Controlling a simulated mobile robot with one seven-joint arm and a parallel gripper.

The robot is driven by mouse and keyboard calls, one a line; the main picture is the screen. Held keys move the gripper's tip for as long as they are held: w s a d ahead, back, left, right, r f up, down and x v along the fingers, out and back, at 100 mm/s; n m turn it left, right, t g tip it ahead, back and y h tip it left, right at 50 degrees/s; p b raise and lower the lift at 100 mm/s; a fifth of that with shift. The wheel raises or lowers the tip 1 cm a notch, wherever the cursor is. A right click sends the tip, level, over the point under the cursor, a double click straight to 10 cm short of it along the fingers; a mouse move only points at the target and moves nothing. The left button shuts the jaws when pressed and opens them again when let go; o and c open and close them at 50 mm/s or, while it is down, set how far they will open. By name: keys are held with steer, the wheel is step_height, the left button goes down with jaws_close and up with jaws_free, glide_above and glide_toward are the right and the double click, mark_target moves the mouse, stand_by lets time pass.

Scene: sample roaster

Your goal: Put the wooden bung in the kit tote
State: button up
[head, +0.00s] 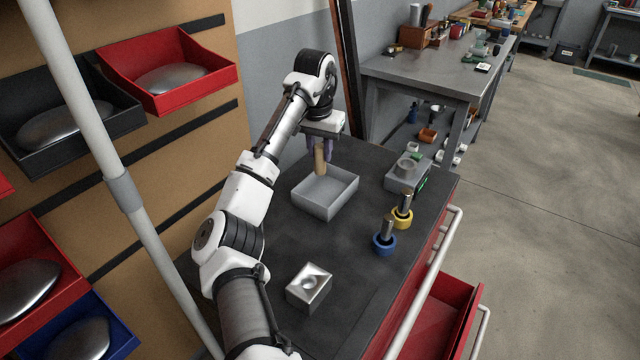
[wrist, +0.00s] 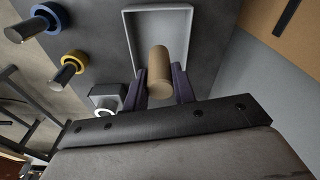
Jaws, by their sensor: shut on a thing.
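The wooden bung (head: 320,160) is a tan cylinder held in my gripper (head: 321,150), pointing down over the kit tote. The kit tote (head: 338,208) is an open grey box on the dark cart top. In the wrist view, the bung (wrist: 159,68) sits between the two dark fingers of my gripper (wrist: 160,85). The tote (wrist: 132,30) lies beyond the bung there, and its visible floor looks empty. The head view does not clearly show how far the bung's lower end is from the tote floor.
A grey device with a round top (head: 406,176) stands right of the tote. Metal cylinders with a yellow ring (head: 402,218) and a blue ring (head: 384,243) stand nearer. A silver block with a round hollow (head: 309,287) is at the front. A red drawer (head: 445,318) is open.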

mark_target(319, 173)
step_height(319, 173, down, 10)
steer(key=shift+r+p, duration=0.1)
steer(key=shift+p, duration=0.25)
steer(key=o, duration=1)
steer(key=r, duration=0.4)
steer(key=s+r, duration=0.1)
steer(key=r, duration=0.7)
steer(key=shift+s+a, duration=0.15)
steer(key=shift+a, duration=0.15)
